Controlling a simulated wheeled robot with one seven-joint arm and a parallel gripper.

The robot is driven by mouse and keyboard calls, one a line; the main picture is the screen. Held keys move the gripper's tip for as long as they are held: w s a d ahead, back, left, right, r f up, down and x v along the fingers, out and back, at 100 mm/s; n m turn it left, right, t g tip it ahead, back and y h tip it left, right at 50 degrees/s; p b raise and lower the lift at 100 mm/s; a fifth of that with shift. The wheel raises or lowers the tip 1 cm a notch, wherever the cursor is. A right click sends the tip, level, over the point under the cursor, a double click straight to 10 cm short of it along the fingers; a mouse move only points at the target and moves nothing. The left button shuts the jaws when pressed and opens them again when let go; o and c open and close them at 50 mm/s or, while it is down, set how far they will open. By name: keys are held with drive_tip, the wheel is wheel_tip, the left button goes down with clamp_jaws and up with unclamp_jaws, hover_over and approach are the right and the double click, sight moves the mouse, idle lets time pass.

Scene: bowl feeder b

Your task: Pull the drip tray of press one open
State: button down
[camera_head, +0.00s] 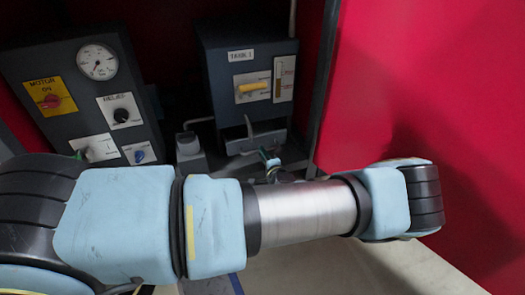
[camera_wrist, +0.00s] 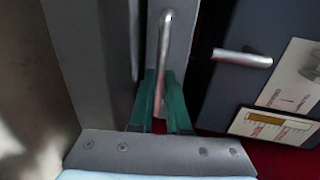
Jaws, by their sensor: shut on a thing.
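A dark grey cabinet (camera_head: 222,85) stands at the back centre in the head view, with a small white label that seems to read "TANK 1". A grey tray-like part (camera_head: 240,143), which looks like the drip tray, shows low at its front, partly hidden by my arm. My gripper (camera_head: 272,158) is at this low front; its fingers are mostly hidden there. In the wrist view, the green fingers of my gripper (camera_wrist: 163,100) are shut on a slim metal bar handle (camera_wrist: 165,40) that rises between them. How far the tray is out cannot be told.
A dark control panel (camera_head: 80,85) with a gauge and knobs stands at the left. A red wall (camera_head: 410,90) closes the right side, near my arm. The cabinet carries a yellow lever (camera_head: 253,87). A second metal rod (camera_wrist: 242,57) shows beside the fingers in the wrist view.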

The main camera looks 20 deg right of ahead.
drive_tip(key=f+p+v, duration=0.2)
drive_tip(key=p+v, duration=0.5)
drive_tip(key=v, duration=0.3)
drive_tip(key=shift+s+p, duration=0.4)
drive_tip(key=shift+s, duration=0.2)
drive_tip(key=shift+d+f, duration=0.1)
drive_tip(key=c, duration=0.9)
unclamp_jaws()
drive_tip(key=p+v, duration=0.3)
drive_tip(key=v, duration=0.7)
drive_tip(key=shift+s, duration=0.35)
